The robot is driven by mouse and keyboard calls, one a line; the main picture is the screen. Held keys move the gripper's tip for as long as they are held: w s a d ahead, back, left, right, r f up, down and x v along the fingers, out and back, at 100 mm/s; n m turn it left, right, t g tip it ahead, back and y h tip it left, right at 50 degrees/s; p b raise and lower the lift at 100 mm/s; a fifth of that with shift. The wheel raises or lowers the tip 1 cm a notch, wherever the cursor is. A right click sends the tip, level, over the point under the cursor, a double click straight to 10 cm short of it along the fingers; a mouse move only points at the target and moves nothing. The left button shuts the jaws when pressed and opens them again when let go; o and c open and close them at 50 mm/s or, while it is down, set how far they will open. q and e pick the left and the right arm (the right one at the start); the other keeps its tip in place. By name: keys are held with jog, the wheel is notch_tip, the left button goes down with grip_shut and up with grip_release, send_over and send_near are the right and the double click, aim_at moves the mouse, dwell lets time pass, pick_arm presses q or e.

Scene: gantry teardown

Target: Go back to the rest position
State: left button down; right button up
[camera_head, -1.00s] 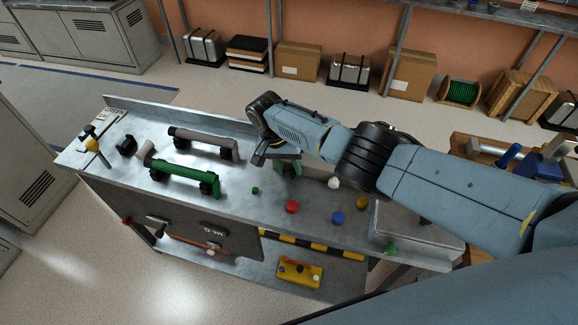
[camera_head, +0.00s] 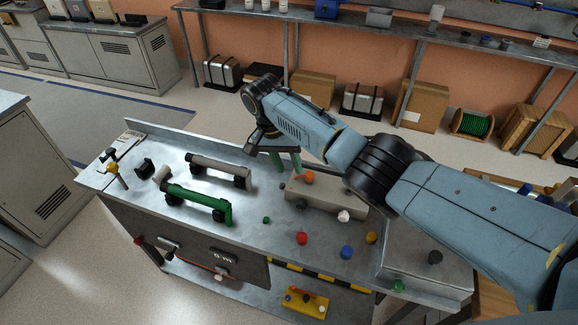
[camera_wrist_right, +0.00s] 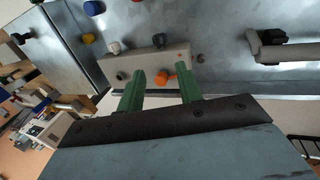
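My right gripper (camera_head: 286,162) comes in from the right of the head view, above the back part of the metal workbench (camera_head: 262,255). Its two green fingers stand apart in the right wrist view (camera_wrist_right: 160,92), with nothing held between them. A beige block (camera_wrist_right: 150,62) with an orange knob (camera_wrist_right: 165,77) lies on the bench beyond the fingertips. I cannot tell the exact height of the fingers over the bench. My left gripper is not in view.
A green handle (camera_head: 195,196) and a grey handle (camera_head: 218,168) lie on the bench's left half. Red (camera_head: 302,238), blue (camera_head: 346,252) and yellow (camera_head: 371,237) knobs stand near the front edge. A metal box (camera_head: 425,262) occupies the right end. A shelf (camera_head: 400,30) stands behind.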

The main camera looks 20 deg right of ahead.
jog(key=s+a+f+n+y, duration=0.1)
jog(key=s+f+n, duration=0.1)
jog(key=s+f, duration=0.1)
jog(key=s+a+f+n+t+y, duration=0.1)
jog(key=s+f, duration=0.3)
jog(key=s, duration=0.2)
jog(key=s+a+f+n+y, duration=0.1)
jog(key=s+a+f+n, duration=0.1)
jog(key=s+f, duration=0.2)
jog(key=shift+s+a+n+t+y, duration=0.1)
jog(key=shift+s+n+t+y, duration=0.2)
jog(key=shift+s, duration=0.3)
jog(key=s+d+r+n+t, duration=0.25)
jog(key=s+d, duration=0.35)
jog(key=s, duration=0.4)
jog(key=s+d+r+n+t, duration=0.1)
jog(key=s+d+r, duration=0.3)
jog(key=s+d, duration=0.4)
notch_tip(320, 180, down, 26)
jog(key=s+a+b, duration=0.1)
jog(key=s+b, duration=0.1)
jog(key=s+d+f+g+h+b, duration=0.1)
jog(key=s+d+f+g, duration=0.1)
jog(key=s+f, duration=1.5)
jog(key=shift+s+d+f+b, duration=0.15)
jog(key=shift+d+f+b, duration=0.15)
jog(key=shift+b, duration=0.1)
